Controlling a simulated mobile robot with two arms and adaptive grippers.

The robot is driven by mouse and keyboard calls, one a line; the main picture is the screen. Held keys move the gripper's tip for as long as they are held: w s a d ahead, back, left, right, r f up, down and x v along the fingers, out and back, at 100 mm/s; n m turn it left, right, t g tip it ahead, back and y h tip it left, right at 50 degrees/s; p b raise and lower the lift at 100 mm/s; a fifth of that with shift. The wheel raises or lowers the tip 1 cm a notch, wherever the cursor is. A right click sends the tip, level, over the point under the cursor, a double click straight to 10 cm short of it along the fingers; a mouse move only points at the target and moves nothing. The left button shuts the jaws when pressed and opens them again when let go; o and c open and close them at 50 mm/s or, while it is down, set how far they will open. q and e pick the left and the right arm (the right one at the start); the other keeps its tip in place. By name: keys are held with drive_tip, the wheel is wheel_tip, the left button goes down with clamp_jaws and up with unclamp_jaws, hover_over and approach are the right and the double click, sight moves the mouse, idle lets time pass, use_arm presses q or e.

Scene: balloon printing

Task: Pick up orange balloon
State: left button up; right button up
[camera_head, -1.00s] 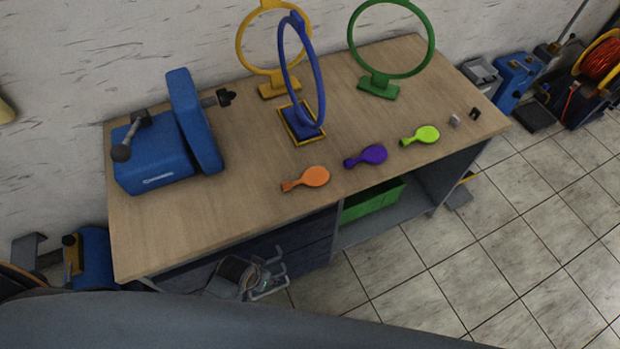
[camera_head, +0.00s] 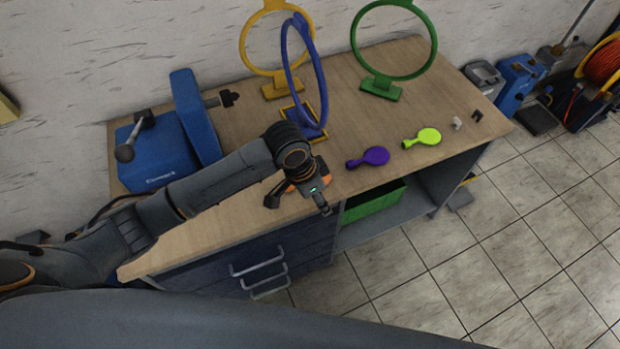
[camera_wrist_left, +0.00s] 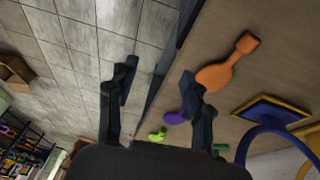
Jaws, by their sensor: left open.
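The orange balloon (camera_wrist_left: 228,64) lies flat on the wooden table (camera_head: 240,236). In the head view my left arm and gripper cover most of it, with only bits of orange showing. My left gripper (camera_head: 298,204) is over the table's front edge at the balloon. In the left wrist view the open, empty gripper (camera_wrist_left: 160,85) has one finger in front of the balloon's round end and the other over the floor. I cannot tell whether that finger touches it. My right gripper is not in view.
A purple balloon (camera_head: 376,156) and a lime-green balloon (camera_head: 428,137) lie to the right. Blue (camera_head: 291,70), yellow (camera_head: 245,45) and green (camera_head: 433,45) ring stands are behind. A blue machine (camera_head: 150,160) stands at the left. The table's right end holds two small blocks.

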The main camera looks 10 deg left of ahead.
use_arm(q)
drive_tip(key=w+a+r+g+y, duration=0.1)
drive_tip(key=w+a+r+y, duration=0.2)
drive_tip(key=w+a+r, duration=0.5)
drive_tip(key=f, duration=0.3)
drive_tip(key=s+a+f, duration=0.1)
drive_tip(key=f, duration=0.2)
drive_tip(key=f+p, duration=0.1)
drive_tip(key=f, duration=0.3)
drive_tip(key=shift+s+a, duration=0.3)
drive_tip(key=shift+a, duration=0.05)
drive_tip(key=shift+d+f+p, duration=0.15)
drive_tip(key=shift+f+p, duration=0.4)
drive_tip(key=shift+f, duration=2.2)
drive_tip(key=c, duration=0.8)
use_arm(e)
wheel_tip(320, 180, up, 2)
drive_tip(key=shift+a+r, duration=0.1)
